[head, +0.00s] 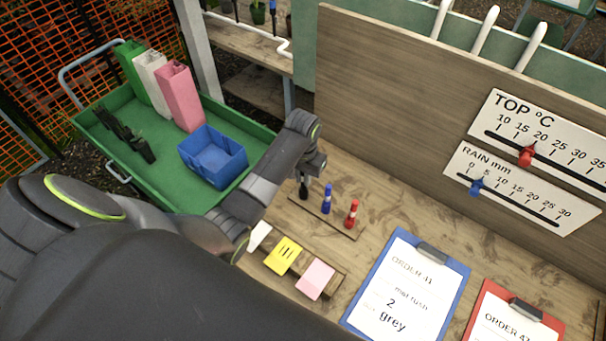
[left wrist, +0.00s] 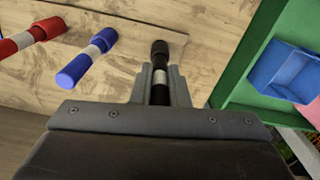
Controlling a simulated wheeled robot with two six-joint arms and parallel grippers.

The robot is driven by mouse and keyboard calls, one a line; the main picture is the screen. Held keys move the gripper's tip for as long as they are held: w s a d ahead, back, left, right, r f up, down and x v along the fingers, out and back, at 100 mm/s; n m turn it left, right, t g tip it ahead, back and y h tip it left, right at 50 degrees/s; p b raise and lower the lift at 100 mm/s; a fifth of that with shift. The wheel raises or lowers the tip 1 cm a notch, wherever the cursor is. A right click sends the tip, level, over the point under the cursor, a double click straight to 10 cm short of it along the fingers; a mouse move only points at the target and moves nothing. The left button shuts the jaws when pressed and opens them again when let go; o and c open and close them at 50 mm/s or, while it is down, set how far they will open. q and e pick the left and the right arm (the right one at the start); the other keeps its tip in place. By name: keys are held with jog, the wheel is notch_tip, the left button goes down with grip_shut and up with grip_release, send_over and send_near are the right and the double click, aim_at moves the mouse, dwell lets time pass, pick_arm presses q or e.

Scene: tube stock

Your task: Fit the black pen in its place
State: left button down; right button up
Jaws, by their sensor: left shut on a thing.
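The black pen (head: 303,190) is upright at the left end of a small wooden pen rack (head: 338,229). It has a white band, and its dark end shows over the rack's end in the left wrist view (left wrist: 160,48). My left gripper (left wrist: 159,82) is shut on it, with a finger on each side. In the head view the left gripper (head: 305,174) is just above the rack. I cannot tell whether the pen's lower end is seated or only over its place. The blue pen (head: 326,198) and red pen (head: 351,213) stand in the rack. My right gripper is out of view.
Yellow, pink and white cards (head: 284,255) stand in front of the rack. A blue clipboard (head: 458,279) and a red clipboard (head: 551,326) lie to the right. A green cart (head: 232,123) with a blue bin (head: 213,156) is at the left. A wooden panel (head: 400,95) rises behind.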

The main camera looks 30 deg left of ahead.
pick_arm(q)
jog(key=shift+f, duration=1.15)
jog(key=c, duration=1.3)
grip_release()
